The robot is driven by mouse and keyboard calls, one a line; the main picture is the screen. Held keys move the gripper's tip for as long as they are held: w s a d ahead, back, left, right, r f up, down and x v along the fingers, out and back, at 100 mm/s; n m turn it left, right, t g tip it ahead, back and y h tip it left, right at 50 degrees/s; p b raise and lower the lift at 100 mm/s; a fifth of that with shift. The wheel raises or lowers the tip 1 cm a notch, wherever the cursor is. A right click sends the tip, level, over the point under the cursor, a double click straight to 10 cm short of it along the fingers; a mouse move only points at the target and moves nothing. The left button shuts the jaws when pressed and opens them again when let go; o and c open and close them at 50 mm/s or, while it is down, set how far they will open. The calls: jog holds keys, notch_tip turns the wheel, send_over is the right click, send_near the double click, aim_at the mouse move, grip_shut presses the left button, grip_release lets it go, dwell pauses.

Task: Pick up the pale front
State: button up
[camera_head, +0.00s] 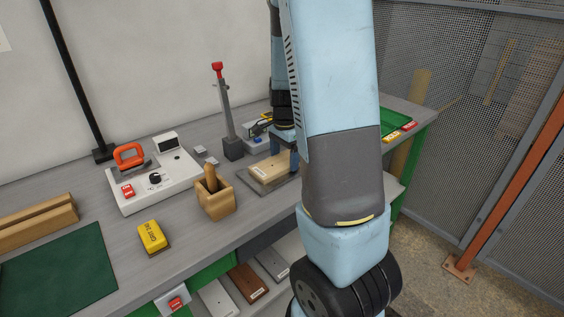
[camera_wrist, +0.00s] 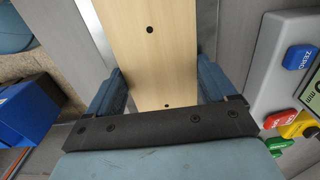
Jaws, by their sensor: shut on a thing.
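The pale front (camera_head: 268,168) is a light wood board with small dark holes. In the head view it lies at a grey plate (camera_head: 285,184) on the bench, partly hidden by my arm. In the wrist view the pale front (camera_wrist: 152,60) runs up between the two blue fingers of my gripper (camera_wrist: 160,85). The fingers press against its two long edges, so my gripper is shut on it. In the head view my gripper (camera_head: 284,153) is half hidden behind my arm. I cannot tell whether the board is clear of the plate.
A wooden block holder (camera_head: 215,203), a lever post (camera_head: 228,120) and a white device (camera_head: 155,185) stand left of the board. A yellow block (camera_head: 153,238) and a green mat (camera_head: 58,275) lie nearer. Brown (camera_head: 248,283) and grey (camera_head: 272,264) boards lie below the bench top.

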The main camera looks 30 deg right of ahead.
aim_at(284, 160)
jog(key=shift+r, duration=0.35)
notch_tip(284, 160, up, 2)
jog(key=shift+r, duration=0.25)
jog(key=s+a+r, duration=0.1)
jog(key=s+r, duration=0.8)
jog(key=s, duration=0.5)
jog(key=shift+r, duration=0.4)
jog(key=shift+a, duration=0.1)
